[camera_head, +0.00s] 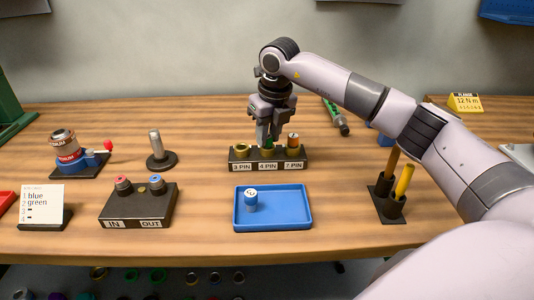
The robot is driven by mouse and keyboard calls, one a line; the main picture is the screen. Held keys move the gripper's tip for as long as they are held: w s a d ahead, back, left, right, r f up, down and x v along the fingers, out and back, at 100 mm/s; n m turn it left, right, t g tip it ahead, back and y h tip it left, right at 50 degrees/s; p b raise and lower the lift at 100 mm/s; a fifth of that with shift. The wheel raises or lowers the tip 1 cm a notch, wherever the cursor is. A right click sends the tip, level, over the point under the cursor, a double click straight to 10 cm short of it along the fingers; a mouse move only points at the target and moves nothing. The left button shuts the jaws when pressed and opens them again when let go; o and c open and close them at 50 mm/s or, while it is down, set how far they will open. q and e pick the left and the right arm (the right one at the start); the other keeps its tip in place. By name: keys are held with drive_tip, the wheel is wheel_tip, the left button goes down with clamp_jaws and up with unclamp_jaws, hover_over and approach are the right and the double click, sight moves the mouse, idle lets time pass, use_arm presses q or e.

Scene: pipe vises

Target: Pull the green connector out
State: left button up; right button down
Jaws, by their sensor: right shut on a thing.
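My right gripper (266,138) points straight down over the middle socket of a black socket block (240,164) labelled 3 PIN, 4 PIN and 7 PIN. It is shut on the green connector (270,142), of which only a little green shows between and below the fingers. The connector is at the 4 PIN socket; I cannot tell whether it is seated or slightly raised. The 3 PIN socket at left looks empty, and an orange-topped connector (293,140) stands in the 7 PIN socket. My left gripper is not in view.
A blue tray (291,222) in front holds a blue-and-white connector (250,201). An IN/OUT box (138,209) and a card (42,204) reading "blue green" stand at left. A holder (387,206) with yellow-handled tools stands at right. A green tool (337,118) lies behind.

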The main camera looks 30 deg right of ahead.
drive_tip(key=shift+w+r+p, duration=0.1)
drive_tip(key=shift+r+p, duration=0.3)
drive_tip(key=shift+r, duration=0.1)
drive_tip(key=shift+r, duration=0.2)
drive_tip(key=shift+r+p, duration=1.75)
